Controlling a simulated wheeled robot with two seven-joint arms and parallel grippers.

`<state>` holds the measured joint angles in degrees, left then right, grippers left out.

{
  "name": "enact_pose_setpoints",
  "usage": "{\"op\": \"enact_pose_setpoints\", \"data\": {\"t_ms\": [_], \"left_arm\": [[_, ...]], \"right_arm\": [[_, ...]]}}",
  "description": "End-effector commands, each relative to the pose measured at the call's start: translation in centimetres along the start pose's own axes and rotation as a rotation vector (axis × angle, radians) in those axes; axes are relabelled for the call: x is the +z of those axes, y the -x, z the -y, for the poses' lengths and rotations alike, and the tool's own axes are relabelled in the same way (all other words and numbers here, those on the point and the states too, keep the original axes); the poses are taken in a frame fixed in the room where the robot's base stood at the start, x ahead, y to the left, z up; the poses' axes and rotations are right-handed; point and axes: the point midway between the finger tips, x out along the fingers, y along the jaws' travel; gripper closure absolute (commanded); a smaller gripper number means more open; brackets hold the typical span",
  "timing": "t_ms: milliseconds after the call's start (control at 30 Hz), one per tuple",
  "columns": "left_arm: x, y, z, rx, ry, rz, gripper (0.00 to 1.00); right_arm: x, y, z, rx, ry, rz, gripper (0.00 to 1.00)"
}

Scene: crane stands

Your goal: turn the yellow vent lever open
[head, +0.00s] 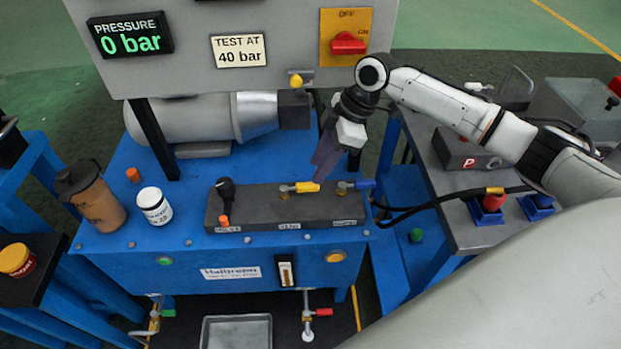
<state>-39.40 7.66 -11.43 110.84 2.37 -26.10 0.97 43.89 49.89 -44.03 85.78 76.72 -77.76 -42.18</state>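The yellow vent lever (306,187) lies level on the dark manifold block (262,214), pointing right from its brass fitting, above a small label that seems to read VENT. My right gripper (321,170) reaches down from the upper right, its dark fingers just above and behind the lever's right end. Whether they touch the lever I cannot tell. The fingers look close together and blurred, so their opening is unclear. My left gripper is not in view.
A white jar (154,206) and brown bottle (98,205) stand left. The panel (190,65) above shows 0 bar. A red switch (348,43) sits at its right.

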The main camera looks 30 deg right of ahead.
Motion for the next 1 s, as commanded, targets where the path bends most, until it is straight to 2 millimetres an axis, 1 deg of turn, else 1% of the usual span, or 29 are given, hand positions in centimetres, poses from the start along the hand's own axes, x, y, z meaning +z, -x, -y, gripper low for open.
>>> {"op": "enact_pose_setpoints", "data": {"t_ms": [33, 100, 200, 300, 467, 700, 867, 900, 1000], "left_arm": [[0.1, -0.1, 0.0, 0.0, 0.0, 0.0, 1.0], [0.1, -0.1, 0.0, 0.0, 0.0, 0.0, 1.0], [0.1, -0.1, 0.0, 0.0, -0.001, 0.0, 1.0], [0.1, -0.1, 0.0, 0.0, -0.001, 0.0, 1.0], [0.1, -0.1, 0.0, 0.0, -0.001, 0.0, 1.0], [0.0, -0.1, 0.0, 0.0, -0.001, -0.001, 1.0], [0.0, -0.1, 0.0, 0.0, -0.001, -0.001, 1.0], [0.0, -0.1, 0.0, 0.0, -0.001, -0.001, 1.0], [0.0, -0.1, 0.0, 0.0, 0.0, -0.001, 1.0]], "right_arm": [[0.0, -1.2, 0.1, -0.004, 0.0, 0.0, 0.66], [0.0, -2.4, 0.1, -0.002, -0.001, 0.0, 0.66], [0.0, -3.9, 0.1, -0.002, -0.001, 0.0, 0.66], [-0.1, -5.0, 0.1, -0.001, 0.0, 0.0, 0.66], [0.0, -5.7, 0.0, 0.0, 0.001, 0.001, 0.66], [0.0, -5.8, 0.0, 0.001, 0.001, 0.001, 0.66], [0.0, -5.7, 0.0, 0.001, 0.001, 0.0, 0.93], [0.0, -5.7, 0.0, 0.001, 0.0, 0.0, 0.99], [0.0, -5.7, 0.0, 0.0, 0.0, 0.0, 1.0]]}}
